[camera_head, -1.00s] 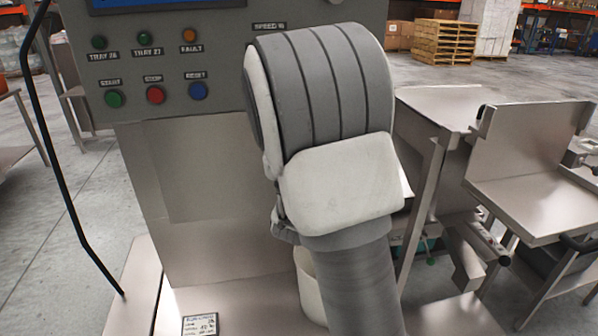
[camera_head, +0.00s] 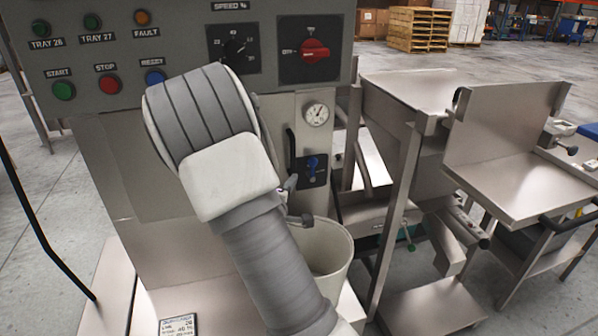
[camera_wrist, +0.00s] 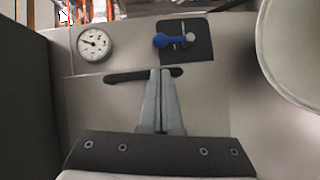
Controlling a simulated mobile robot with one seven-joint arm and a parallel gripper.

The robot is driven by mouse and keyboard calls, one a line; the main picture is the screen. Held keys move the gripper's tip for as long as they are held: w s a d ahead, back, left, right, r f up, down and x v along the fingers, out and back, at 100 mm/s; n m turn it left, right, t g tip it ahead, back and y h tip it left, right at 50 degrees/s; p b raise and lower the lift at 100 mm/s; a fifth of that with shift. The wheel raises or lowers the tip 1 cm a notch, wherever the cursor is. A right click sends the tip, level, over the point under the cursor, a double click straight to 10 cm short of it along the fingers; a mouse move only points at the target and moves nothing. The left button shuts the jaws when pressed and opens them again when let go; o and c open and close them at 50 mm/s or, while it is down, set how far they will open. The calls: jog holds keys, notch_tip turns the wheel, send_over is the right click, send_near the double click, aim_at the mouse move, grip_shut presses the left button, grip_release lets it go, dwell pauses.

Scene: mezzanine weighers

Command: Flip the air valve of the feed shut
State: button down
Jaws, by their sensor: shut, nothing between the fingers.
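The air valve is a blue lever (camera_head: 312,165) on a black plate on the cabinet's front, below a round gauge. My gripper (camera_wrist: 160,74) is shut and empty. In the wrist view its fingertips overlap a black bar handle beside the valve, just short of the plate; I cannot tell whether they touch. In the head view my arm hides most of the gripper.
The gauge (camera_head: 316,114) is above the valve. A pale bucket (camera_head: 335,255) stands below it. A red rotary switch (camera_head: 314,50) and several buttons are on the panel. Metal stands (camera_head: 510,150) are at right.

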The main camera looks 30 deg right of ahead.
aim_at(312, 160)
jog(key=b+x, duration=0.1)
jog(key=x, duration=0.8)
jog(key=shift+w+d, duration=0.25)
jog(key=shift+d, duration=0.05)
jog(key=shift+s+d+r+m+y, duration=0.2)
jog(key=shift+d+m+y, duration=0.1)
jog(key=shift+m, duration=0.1)
jog(key=shift+s+d+r+m+g+y+p, duration=0.1)
jog(key=shift+d+r+m+g+y+p, duration=0.15)
jog(key=shift+d+m, duration=0.2)
jog(key=shift+s+d+r+m+g+y+p, duration=0.1)
jog(key=shift+d+m+y, duration=0.25)
jog(key=shift+d+m, duration=0.1)
jog(key=s+d+f+m+y+p, duration=0.1)
jog(key=d+f+m+y+p, duration=0.1)
jog(key=d+m+y, duration=0.4)
jog(key=shift+s+d+f+m+y, duration=0.25)
jog(key=shift+s+d+m+y, duration=0.15)
jog(key=shift+y, duration=0.5)
